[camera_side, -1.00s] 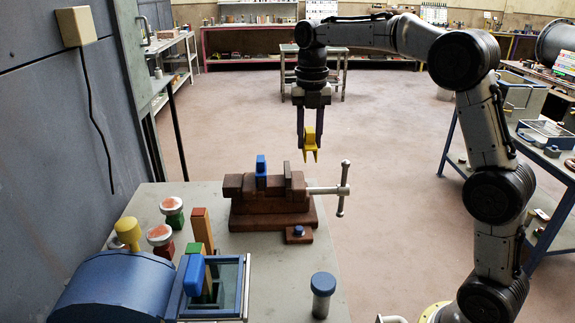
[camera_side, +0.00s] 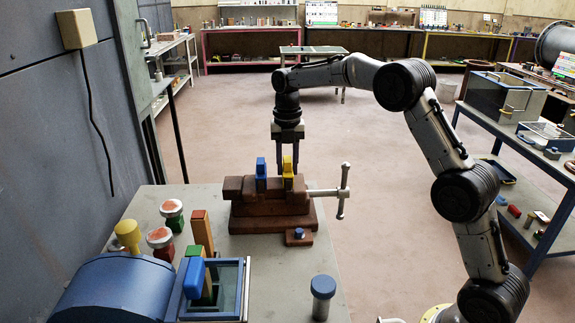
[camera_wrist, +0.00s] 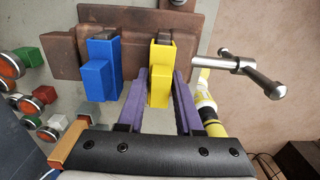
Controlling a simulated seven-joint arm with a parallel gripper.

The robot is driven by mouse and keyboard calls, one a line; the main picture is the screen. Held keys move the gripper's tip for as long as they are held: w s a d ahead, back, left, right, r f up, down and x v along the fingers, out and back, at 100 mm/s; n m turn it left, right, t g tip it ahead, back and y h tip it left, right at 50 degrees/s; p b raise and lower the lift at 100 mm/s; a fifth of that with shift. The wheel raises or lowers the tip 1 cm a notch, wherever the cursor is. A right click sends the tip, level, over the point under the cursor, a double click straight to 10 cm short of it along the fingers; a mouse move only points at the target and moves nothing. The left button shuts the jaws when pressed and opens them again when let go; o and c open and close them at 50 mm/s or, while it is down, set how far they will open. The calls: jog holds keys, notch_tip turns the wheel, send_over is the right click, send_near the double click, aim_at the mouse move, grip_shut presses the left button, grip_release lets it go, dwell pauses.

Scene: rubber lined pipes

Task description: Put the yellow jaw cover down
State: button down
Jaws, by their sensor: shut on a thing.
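The yellow jaw cover (camera_side: 288,167) sits at the right jaw of the brown vise (camera_side: 245,221). It also shows in the wrist view (camera_wrist: 160,86), upright between my two fingers. My gripper (camera_side: 288,165) is shut on it, coming in from behind the vise. In the wrist view my gripper (camera_wrist: 161,82) has a purple finger on each side of the cover. A blue jaw cover (camera_side: 261,170) stands on the left jaw, apart from the yellow one; it also shows in the wrist view (camera_wrist: 100,72). Whether the yellow cover is fully seated on the jaw cannot be told.
The vise's metal handle (camera_side: 343,190) sticks out to the right. Red and green stamps (camera_side: 172,212), a yellow knob (camera_side: 128,233), a blue-rimmed open box (camera_side: 228,285) and a blue-capped cylinder (camera_side: 323,290) stand on the bench. The bench's right front is mostly clear.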

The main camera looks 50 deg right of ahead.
aim_at(288, 159)
jog(key=c, duration=0.6)
grip_release()
jog(key=shift+f, duration=0.15)
notch_tip(288, 159, up, 11)
jog(key=shift+r, duration=0.15)
jog(key=shift+s+r, duration=0.1)
jog(key=shift+r, duration=0.55)
